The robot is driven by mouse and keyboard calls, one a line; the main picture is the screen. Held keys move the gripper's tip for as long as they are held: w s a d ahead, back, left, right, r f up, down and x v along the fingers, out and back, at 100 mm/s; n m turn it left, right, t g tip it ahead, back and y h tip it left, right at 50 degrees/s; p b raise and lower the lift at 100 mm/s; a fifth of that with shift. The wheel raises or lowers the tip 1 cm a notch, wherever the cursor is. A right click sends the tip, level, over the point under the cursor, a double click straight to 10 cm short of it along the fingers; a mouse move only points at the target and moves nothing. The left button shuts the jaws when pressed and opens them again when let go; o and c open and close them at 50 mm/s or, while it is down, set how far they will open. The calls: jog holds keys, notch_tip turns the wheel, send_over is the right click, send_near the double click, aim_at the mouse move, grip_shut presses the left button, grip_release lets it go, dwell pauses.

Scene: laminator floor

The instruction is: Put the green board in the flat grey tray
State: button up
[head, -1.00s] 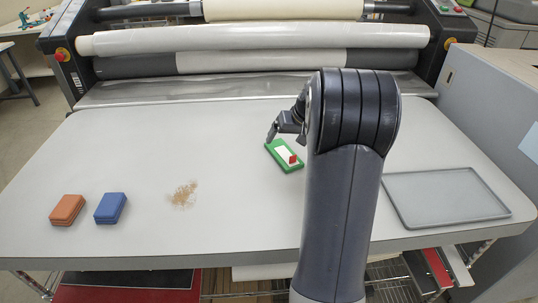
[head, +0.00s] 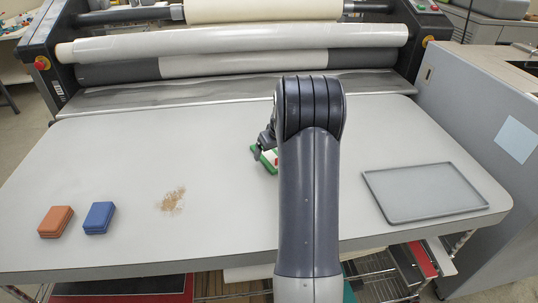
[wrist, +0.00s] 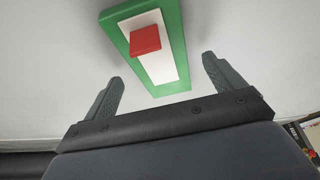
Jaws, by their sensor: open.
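The green board (head: 256,153) lies on the table, mostly hidden behind my arm in the head view. In the wrist view the green board (wrist: 174,28) shows a white panel with a red block on it. My gripper (wrist: 163,72) is open and empty, its two fingers apart with the board ahead of them. In the head view my gripper (head: 262,150) is at the board's left side, partly hidden by my arm. The flat grey tray (head: 424,191) lies empty on the right of the table.
An orange block (head: 56,222) and a blue block (head: 98,217) lie at the left of the table. A brown crumbly patch (head: 173,199) lies to their right. The laminator rollers (head: 240,50) stand along the back. A grey cabinet (head: 480,130) stands at the right.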

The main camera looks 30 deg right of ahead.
jog(key=shift+x, duration=1.1)
jog(key=shift+c, duration=0.6)
jog(key=shift+r, duration=0.1)
jog(key=c, duration=1)
